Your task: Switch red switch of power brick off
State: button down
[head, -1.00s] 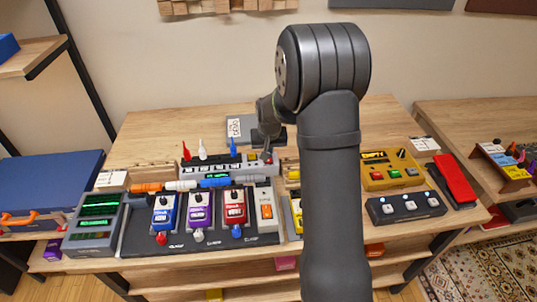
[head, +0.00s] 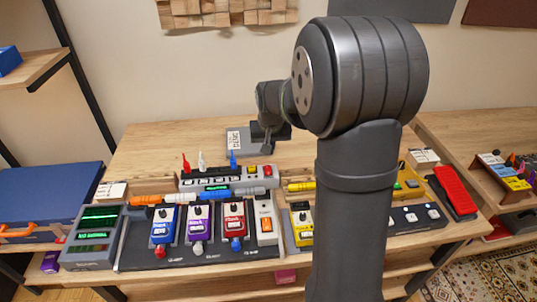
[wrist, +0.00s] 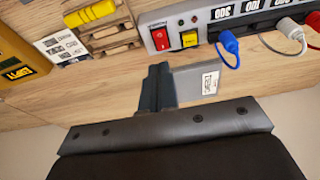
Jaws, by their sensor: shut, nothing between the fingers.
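The power brick (head: 222,182) is a long grey strip behind the row of pedals, with blue, white and red plugs in it. Its red switch (head: 268,169) sits at its right end beside a yellow switch (head: 252,170). In the wrist view the red switch (wrist: 160,39) and yellow switch (wrist: 189,39) are clear at the top. I cannot tell which way the red switch is tilted. My gripper (head: 267,149) is just behind the brick, apart from the switch. In the wrist view its fingers (wrist: 158,72) are shut and empty, below the red switch.
A grey box with a white label (head: 236,141) stands behind the brick, beside my gripper. Blue, purple and red pedals (head: 233,222) stand in front, with patch cables between them and the brick. My arm hides part of the yellow equipment at the right. The back left tabletop is clear.

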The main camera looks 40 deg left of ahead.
jog(key=shift+s+d+v, duration=0.1)
jog(key=shift+v, duration=0.65)
jog(key=shift+s+d+v, duration=0.15)
jog(key=shift+v, duration=0.6)
jog(key=shift+f, duration=0.15)
send_over(268, 172)
notch_tip(268, 172, down, 9)
jog(key=shift+r, duration=0.1)
jog(key=shift+v, duration=2.2)
